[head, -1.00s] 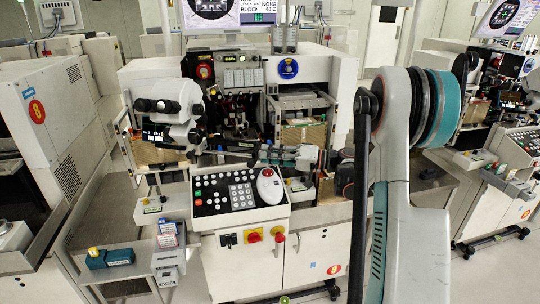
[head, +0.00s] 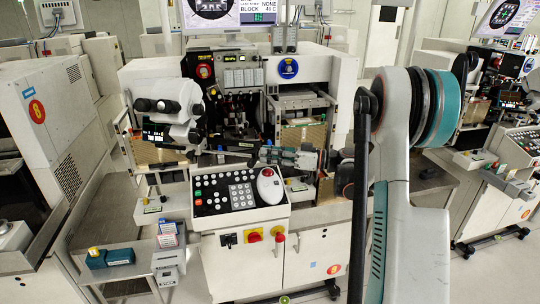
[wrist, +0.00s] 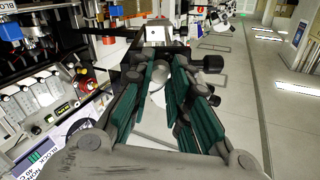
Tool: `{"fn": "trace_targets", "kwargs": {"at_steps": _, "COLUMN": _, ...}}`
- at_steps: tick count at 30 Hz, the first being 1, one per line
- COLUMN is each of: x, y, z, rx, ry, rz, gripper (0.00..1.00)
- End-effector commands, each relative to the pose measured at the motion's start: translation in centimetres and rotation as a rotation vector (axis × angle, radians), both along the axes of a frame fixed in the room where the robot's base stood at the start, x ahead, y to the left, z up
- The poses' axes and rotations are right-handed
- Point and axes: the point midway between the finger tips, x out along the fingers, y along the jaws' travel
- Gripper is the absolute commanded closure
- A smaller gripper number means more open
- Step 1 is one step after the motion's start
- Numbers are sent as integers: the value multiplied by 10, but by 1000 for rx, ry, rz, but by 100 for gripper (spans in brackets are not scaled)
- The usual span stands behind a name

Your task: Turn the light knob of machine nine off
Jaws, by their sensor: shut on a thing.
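The machine with the microscope (head: 178,100) stands in the middle of the head view. My gripper (head: 258,154) reaches in from the right, above the keypad panel, and points left. In the wrist view the teal-padded fingers of my gripper (wrist: 170,72) are closed in on a small part at their tips. That part, the light knob, is mostly hidden by the fingers.
Red and yellow switches (head: 254,235) are on the front. Another machine (head: 500,150) stands at the right.

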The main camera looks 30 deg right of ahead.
Motion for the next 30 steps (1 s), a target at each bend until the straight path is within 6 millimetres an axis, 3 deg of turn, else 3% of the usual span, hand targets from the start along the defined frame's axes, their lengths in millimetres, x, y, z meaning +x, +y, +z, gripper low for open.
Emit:
{"fn": "trace_targets", "kwargs": {"at_steps": 20, "x": -1, "y": 0, "z": -2, "rx": -47, "ry": -48, "rz": 1, "gripper": 100}}
{"fn": "trace_targets", "kwargs": {"at_steps": 21, "x": -1, "y": 0, "z": -2, "rx": -47, "ry": -48, "rz": 1, "gripper": 81}}
{"fn": "trace_targets", "kwargs": {"at_steps": 24, "x": -1, "y": 0, "z": -1, "rx": -46, "ry": -49, "rz": 1, "gripper": 61}}
{"fn": "trace_targets", "kwargs": {"at_steps": 30, "x": 0, "y": 0, "z": -1, "rx": -45, "ry": -49, "rz": 0, "gripper": 61}}
